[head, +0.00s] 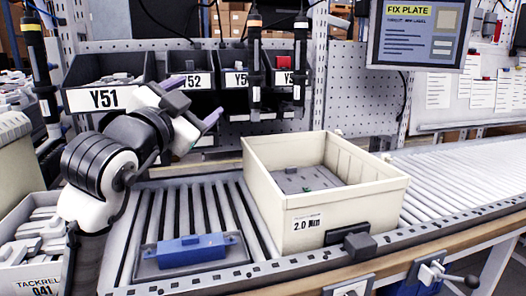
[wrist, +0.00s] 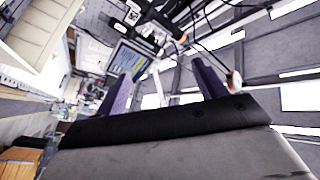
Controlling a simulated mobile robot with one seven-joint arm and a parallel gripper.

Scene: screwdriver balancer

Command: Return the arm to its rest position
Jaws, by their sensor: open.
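My arm stands at the left of the head view, bent over the roller conveyor. My gripper (head: 193,103) is in front of the labelled bins and points up and to the right. Its two purple fingers are apart, with nothing seen between them. In the wrist view my gripper (wrist: 160,84) also shows both fingers spread, with a tilted view of the screen and the ceiling beyond. The gripper is clear of the cream crate and the blue part.
A cream crate (head: 352,225) labelled 2.0 Nm sits on the roller conveyor (head: 450,163). A blue part (head: 190,250) lies on a grey plate left of it. Hanging screwdrivers (head: 255,70) and black bins (head: 105,80) are close behind the gripper. A screen (head: 420,32) hangs upper right.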

